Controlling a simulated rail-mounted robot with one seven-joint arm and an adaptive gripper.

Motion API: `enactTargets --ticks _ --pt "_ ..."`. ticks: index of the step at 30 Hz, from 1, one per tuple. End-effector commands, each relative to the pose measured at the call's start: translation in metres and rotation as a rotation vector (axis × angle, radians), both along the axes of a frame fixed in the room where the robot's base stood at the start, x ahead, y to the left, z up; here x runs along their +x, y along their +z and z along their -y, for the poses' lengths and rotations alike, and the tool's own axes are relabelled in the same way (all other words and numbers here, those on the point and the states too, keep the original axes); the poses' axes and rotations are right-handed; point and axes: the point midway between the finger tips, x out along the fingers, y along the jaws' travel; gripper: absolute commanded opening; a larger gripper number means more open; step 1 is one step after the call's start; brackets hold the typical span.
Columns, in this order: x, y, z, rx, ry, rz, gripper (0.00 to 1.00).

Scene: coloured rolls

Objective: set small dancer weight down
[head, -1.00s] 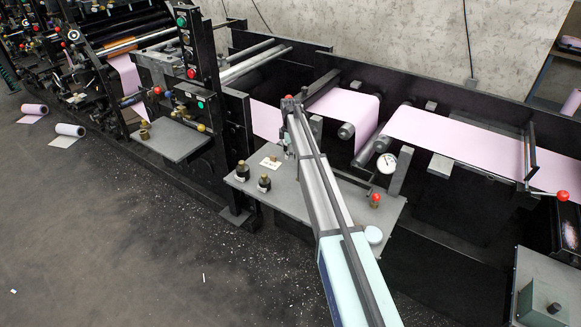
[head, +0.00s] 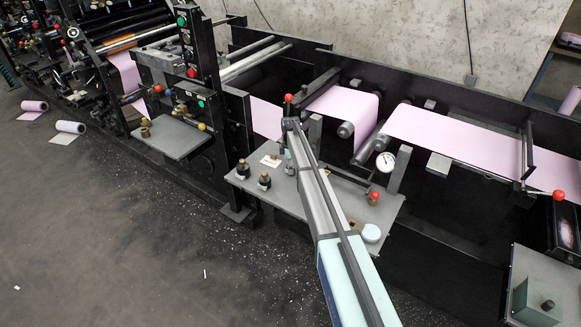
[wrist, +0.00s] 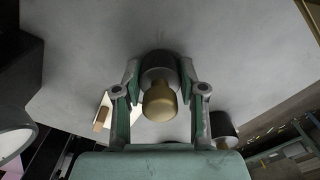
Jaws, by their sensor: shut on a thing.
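The small dancer weight, a dark cylinder with a brass knob (wrist: 158,100), is between the fingers of my gripper (wrist: 160,80) in the wrist view. The gripper is shut on it, over the grey plate (wrist: 250,40). I cannot tell whether its base touches the plate. In the head view my gripper (head: 289,163) is low over the left part of the grey plate (head: 310,205), and the held weight is mostly hidden there.
Two similar dark weights stand on the plate, left (head: 243,170) and nearer (head: 264,182). A white card (head: 270,160) with a brownish piece lies beside the gripper. Pink web (head: 345,105) runs behind.

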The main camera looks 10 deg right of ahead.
Motion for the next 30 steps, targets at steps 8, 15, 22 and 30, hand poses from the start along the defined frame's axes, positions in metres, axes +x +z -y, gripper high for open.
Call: enactTargets --ticks 8,15,22,30 --pt "0.0 -0.002 0.0 0.0 0.0 0.0 0.66" --pt "0.0 -0.002 0.0 0.0 0.0 0.0 0.66" --pt "0.0 0.01 0.0 0.0 0.0 0.001 0.66" --pt "0.0 0.057 0.0 0.0 0.0 0.003 0.66"
